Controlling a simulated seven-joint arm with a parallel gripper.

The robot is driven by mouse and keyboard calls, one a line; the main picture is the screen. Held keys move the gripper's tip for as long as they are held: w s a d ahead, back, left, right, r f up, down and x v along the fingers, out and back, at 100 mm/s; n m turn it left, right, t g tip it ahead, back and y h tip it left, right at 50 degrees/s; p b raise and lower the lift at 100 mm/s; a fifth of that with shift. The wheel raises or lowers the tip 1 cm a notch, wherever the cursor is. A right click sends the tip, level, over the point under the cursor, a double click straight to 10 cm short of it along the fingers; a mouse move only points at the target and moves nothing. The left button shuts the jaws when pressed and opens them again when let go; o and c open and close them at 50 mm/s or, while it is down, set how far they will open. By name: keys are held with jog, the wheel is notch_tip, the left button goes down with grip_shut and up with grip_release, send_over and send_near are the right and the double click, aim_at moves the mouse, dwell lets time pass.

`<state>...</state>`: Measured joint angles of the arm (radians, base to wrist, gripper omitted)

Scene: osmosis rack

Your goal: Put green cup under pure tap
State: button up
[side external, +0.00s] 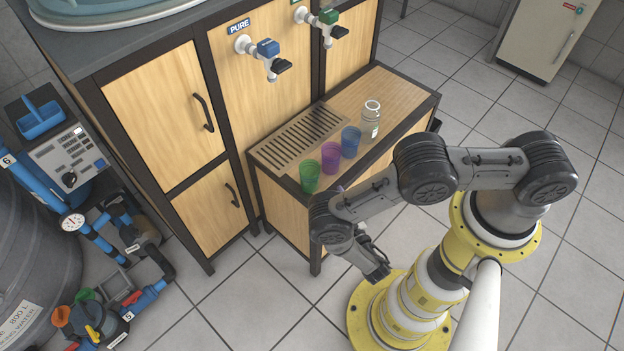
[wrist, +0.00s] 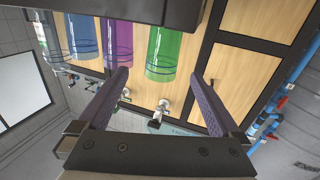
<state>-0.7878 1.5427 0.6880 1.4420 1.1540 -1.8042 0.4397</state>
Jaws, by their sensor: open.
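The translucent green cup (side external: 310,178) stands upright at the near left corner of the low bench, first in a row of cups. It also shows in the wrist view (wrist: 163,52), upside down in the picture, beyond the space between my fingers. The pure tap (side external: 268,52) has a blue body and black handle, under a blue PURE label on the wooden panel. Below it lies a slotted drain grate (side external: 300,138). My gripper (side external: 380,268) is open and empty in front of the bench, lower than the cups. Its two fingers (wrist: 158,77) are spread apart in the wrist view.
A green tap (side external: 327,22) is right of the pure tap. The bench top (side external: 385,92) has free room at the back right.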

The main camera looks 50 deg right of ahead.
aim_at(306, 169)
jog(key=shift+f, duration=0.15)
jog(key=x, duration=0.8)
jog(key=shift+w+a+r, duration=0.2)
jog(key=shift+a+r, duration=0.15)
jog(key=shift+x, duration=2.6)
jog(key=shift+s+d+f, duration=0.1)
jog(key=c, duration=1.4)
jog(key=shift+c, duration=0.2)
